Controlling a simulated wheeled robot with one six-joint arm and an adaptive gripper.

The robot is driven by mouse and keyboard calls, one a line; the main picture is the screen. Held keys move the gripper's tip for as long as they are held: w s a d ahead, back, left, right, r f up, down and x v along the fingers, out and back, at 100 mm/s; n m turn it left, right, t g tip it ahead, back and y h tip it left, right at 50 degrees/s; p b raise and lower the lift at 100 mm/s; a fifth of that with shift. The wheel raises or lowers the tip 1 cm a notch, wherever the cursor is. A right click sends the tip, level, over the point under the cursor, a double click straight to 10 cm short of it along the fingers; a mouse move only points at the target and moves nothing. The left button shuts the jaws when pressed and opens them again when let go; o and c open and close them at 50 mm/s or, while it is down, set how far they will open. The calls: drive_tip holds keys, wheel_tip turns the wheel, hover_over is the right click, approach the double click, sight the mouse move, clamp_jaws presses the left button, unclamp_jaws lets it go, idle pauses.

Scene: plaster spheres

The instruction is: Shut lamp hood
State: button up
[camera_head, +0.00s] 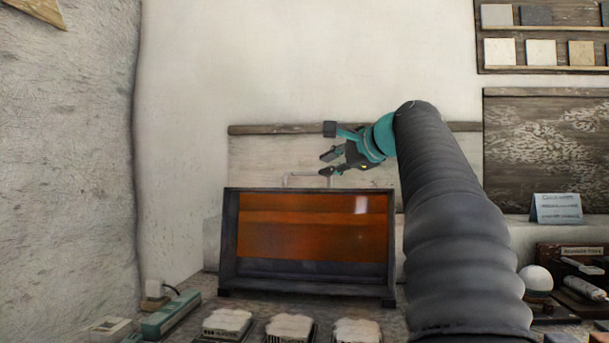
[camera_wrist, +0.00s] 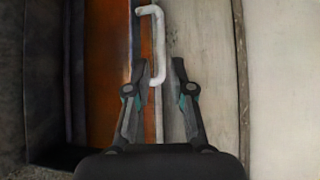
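The lamp hood (camera_head: 310,240) is a dark-framed box with a glossy orange panel facing me, on the bench in the head view. A thin pale bent handle (camera_head: 300,176) stands at its top edge. My gripper (camera_head: 330,152) is above the hood's top edge, close to the handle, pointing left. In the wrist view the orange panel (camera_wrist: 107,75) is at left, and the white handle (camera_wrist: 159,50) runs between the spread fingertips of my gripper (camera_wrist: 158,68). The fingers look apart from the handle, with nothing held. Whether they touch it is unclear.
Several pale-topped blocks (camera_head: 289,327) stand in front of the hood. A teal box (camera_head: 170,315) lies at left by the rough wall. A white sphere (camera_head: 536,278) and a small sign (camera_head: 556,208) are at right. A wooden rail (camera_head: 270,129) runs along the back wall.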

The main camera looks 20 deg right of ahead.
sight(308, 173)
drive_tip(key=x, duration=0.9)
drive_tip(key=shift+f, duration=0.1)
clamp_jaws()
